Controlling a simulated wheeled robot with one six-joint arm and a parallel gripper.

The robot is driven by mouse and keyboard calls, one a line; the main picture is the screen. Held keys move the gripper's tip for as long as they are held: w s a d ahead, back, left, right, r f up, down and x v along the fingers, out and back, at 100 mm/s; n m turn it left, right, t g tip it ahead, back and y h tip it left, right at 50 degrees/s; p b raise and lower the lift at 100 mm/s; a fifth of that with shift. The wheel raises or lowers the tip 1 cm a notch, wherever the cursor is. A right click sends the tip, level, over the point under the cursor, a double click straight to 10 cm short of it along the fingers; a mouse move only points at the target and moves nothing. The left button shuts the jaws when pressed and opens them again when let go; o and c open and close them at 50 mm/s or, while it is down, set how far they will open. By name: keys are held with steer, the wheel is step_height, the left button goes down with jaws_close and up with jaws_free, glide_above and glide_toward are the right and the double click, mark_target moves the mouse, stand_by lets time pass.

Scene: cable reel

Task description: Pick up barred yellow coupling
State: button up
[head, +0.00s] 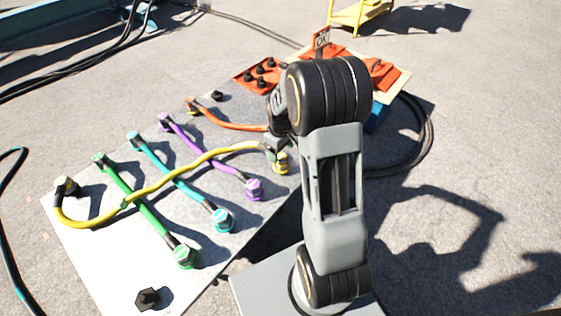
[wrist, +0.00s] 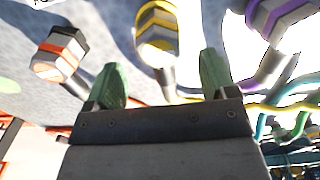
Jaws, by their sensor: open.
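The yellow coupling (wrist: 157,32), with dark and yellow bands, shows at top centre in the wrist view. In the head view it (head: 281,162) sits at the right end of the yellow cable (head: 190,166), by the panel's right edge. I see no contact. In the head view my arm partly hides the gripper, which is close above the coupling.
An orange-banded coupling (wrist: 60,55) is left of the yellow one and a purple-banded one (wrist: 283,20) right. Purple (head: 205,152), teal (head: 180,178) and green (head: 145,210) cables lie on the grey panel (head: 95,255). The yellow cable crosses them. An orange box (head: 255,72) is behind.

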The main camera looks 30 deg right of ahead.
mark_target(280, 155)
step_height(280, 155, down, 4)
steer(key=shift+r+b, duration=0.2)
steer(key=shift+b, duration=0.4)
steer(key=shift+c, duration=0.3)
steer(key=shift+r, duration=0.1)
steer(key=c, duration=1)
